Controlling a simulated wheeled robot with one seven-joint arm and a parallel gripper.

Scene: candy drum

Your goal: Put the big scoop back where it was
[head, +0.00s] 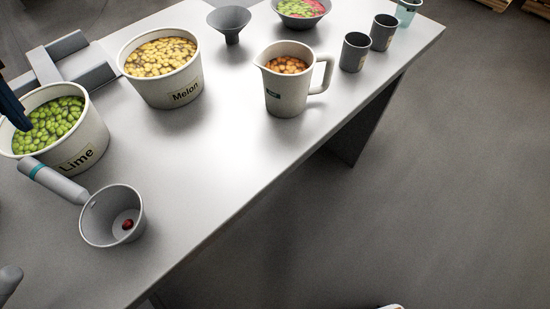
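A grey scoop (112,216) is at the lower left, in front of the Lime tub. Its round bowl faces up, with a small dark red piece (127,224) inside. Its grey handle, with a teal band, points up and left across the front of the tub. I cannot tell whether the bowl touches the table. A dark blue part (12,107) enters from the left edge over the Lime tub; it may be part of my gripper, but its fingertips cannot be made out. A grey block-like stand (72,66) lies behind the tub; I cannot tell if it is the scoop's place.
The Lime tub (88,150) and Melon tub (180,97) hold candy. A jug (288,97) with orange candy, a funnel (231,20), a bowl (297,20) and cups (354,52) stand farther along the table (215,165). The table's middle is clear; its front edge runs diagonally.

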